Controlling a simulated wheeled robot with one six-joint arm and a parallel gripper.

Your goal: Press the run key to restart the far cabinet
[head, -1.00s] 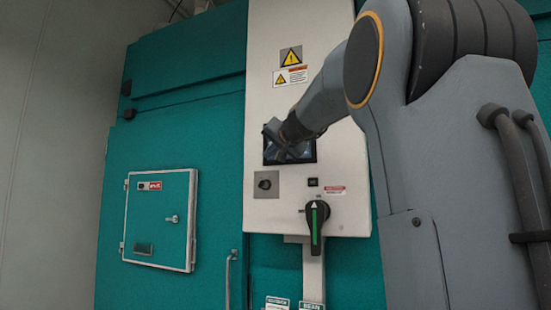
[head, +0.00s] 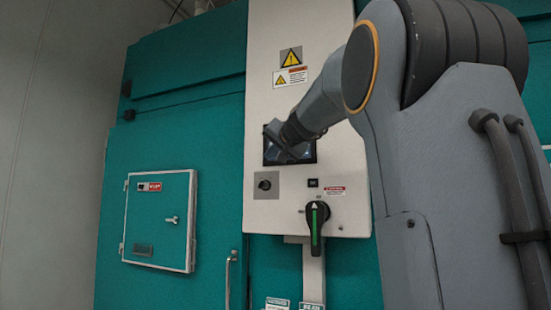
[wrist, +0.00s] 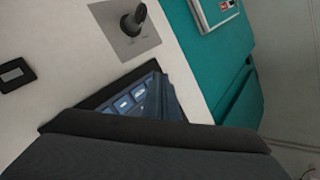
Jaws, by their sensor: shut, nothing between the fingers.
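A small dark touch screen (head: 306,156) sits in the white control panel (head: 270,215) on the teal cabinet. The wrist view shows part of this screen (wrist: 124,104) with several pale blue keys; their labels are too small to read, so I cannot tell which is the run key. My gripper (head: 280,143) is shut and empty in front of the screen and hides part of it. In the wrist view its fingers (wrist: 157,95) reach across the screen, and its dark body covers the lower part. I cannot tell whether the fingertips touch the glass.
Below the screen are a black selector knob (head: 264,185), a small black switch (head: 313,182) and a large black rotary handle (head: 317,215) with a green stripe. The knob also shows in the wrist view (wrist: 133,20). A small framed hatch (head: 160,220) is on the left.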

